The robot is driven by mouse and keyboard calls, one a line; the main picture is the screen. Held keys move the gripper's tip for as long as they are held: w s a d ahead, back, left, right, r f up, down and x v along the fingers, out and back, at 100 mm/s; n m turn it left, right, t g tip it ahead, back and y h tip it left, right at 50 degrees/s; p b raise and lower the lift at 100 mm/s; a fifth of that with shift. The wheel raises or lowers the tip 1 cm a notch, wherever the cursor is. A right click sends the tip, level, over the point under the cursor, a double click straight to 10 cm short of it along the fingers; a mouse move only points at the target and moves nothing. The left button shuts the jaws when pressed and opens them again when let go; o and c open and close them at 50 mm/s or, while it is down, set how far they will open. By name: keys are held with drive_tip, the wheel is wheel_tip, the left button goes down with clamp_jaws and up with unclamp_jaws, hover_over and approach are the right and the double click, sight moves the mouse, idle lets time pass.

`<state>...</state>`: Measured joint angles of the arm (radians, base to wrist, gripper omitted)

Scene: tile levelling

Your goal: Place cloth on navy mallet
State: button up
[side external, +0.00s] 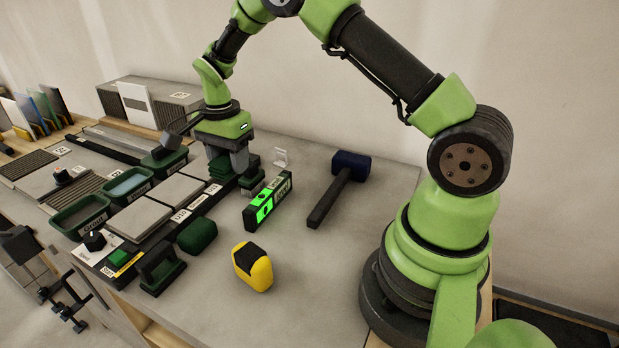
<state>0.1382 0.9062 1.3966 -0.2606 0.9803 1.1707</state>
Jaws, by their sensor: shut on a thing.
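The navy mallet (350,165) lies on the grey worktop in the middle of the side external view. Its dark blue head is at the back and its dark handle points toward the front left. My gripper (228,168) points down to the left of the mallet, beyond the green-lit level. It is shut on a dark green folded cloth (221,166), partly hidden by the fingers. The cloth is apart from the mallet. How far it is above the surface is hard to tell.
A yellow tape measure (253,267), a dark green rounded block (197,235) and a handled float (160,268) sit in front. Trays and tiles fill the left. Worktop right of the mallet is clear.

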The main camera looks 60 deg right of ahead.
drive_tip(key=s+d+r, duration=0.2)
drive_tip(key=s+d, duration=0.6)
drive_tip(key=d, duration=0.1)
hover_over(336, 184)
wheel_tip(336, 184, down, 4)
drive_tip(key=shift+s+r, duration=0.1)
drive_tip(key=shift+r, duration=0.05)
drive_tip(key=shift+f, duration=2.35)
drive_tip(key=shift+f, duration=0.1)
drive_tip(key=o, duration=0.9)
